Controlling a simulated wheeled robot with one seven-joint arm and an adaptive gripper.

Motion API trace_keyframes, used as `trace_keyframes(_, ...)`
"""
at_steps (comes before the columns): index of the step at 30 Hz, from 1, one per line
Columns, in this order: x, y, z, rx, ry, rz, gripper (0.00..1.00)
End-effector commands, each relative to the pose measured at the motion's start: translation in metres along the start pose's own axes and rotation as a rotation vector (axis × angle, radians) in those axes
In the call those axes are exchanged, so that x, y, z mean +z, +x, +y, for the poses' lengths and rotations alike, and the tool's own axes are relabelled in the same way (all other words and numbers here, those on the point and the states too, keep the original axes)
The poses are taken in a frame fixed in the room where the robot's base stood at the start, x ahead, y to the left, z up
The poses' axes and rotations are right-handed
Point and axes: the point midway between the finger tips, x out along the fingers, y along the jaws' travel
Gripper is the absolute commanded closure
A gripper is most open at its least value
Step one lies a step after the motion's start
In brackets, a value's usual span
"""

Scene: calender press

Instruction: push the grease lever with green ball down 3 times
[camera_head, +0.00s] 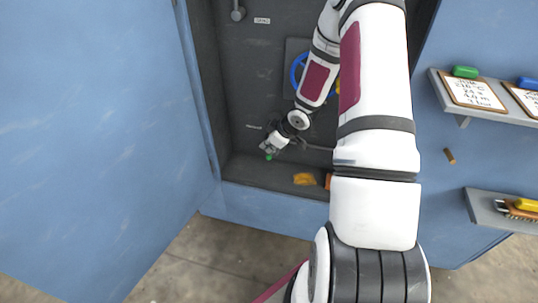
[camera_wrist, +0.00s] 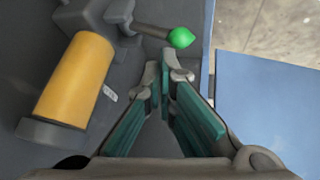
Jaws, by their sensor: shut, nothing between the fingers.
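The grease lever's green ball (camera_wrist: 181,38) sits at the end of a short dark rod in the wrist view. The rod runs left to a dark grey housing (camera_wrist: 95,17). In the head view the green ball (camera_head: 269,157) is a tiny spot just below my gripper's tips. My gripper (camera_wrist: 165,70) is shut and empty. Its fingertips are close to the ball and rod in the wrist view; I cannot tell whether they touch. In the head view my gripper (camera_head: 270,146) is inside the dark recess.
A yellow cylinder (camera_wrist: 74,78) stands beside the lever. The recess holds a blue wheel (camera_head: 297,74), partly behind my arm, and an orange-yellow cloth (camera_head: 304,179) on its floor. Shelves (camera_head: 510,120) with cards are at right. An open blue door (camera_head: 95,130) stands at left.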

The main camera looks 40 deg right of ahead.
Motion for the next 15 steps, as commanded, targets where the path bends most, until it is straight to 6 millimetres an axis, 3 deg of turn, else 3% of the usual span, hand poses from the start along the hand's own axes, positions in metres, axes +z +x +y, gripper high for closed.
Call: trace_keyframes(15,0.003,0.0044,-0.003,0.0,0.001,0.0,1.0)
